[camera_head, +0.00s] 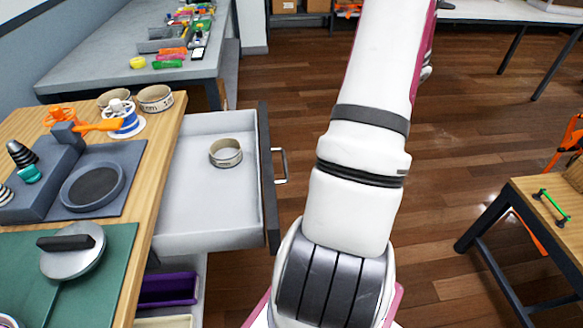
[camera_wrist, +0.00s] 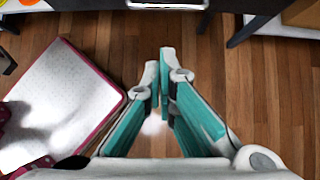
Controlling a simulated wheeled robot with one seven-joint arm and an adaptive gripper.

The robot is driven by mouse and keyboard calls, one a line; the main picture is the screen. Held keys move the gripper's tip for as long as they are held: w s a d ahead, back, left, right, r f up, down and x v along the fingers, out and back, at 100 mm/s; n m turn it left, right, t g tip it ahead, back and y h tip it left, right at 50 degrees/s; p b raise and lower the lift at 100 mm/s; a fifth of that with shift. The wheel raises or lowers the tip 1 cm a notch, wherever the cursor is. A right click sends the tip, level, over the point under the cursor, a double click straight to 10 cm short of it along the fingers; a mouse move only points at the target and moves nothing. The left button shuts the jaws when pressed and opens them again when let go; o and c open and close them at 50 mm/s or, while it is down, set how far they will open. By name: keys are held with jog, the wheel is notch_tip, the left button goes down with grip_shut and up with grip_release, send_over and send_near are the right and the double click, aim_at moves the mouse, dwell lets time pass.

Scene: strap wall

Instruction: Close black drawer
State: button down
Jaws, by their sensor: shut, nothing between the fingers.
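The black drawer is pulled out from the wooden-topped workbench in the head view; its dark front panel (camera_head: 268,190) faces right and carries a silver bar handle (camera_head: 282,166). Its pale grey inside holds one round beige strap roll (camera_head: 226,153). In the wrist view the handle (camera_wrist: 168,4) shows at the top edge, beyond my fingertips and apart from them. My gripper (camera_wrist: 160,72) has its teal fingers together, with nothing between them, above the wooden floor. In the head view my arm stands right of the drawer and the gripper is out of sight.
The workbench (camera_head: 160,130) holds a grey tool fixture, a green mat (camera_head: 110,250) and more strap rolls. A purple bin (camera_head: 168,288) sits below the drawer. A grey table stands behind, a wooden table (camera_head: 545,205) at right. Floor between is clear.

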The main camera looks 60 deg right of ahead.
jog(key=w+a+r+b+x, duration=0.1)
jog(key=x, duration=1.2)
jog(key=shift+w+r, duration=0.2)
jog(key=shift+r, duration=0.05)
jog(key=shift+a, duration=0.1)
jog(key=b, duration=0.5)
send_over(207, 185)
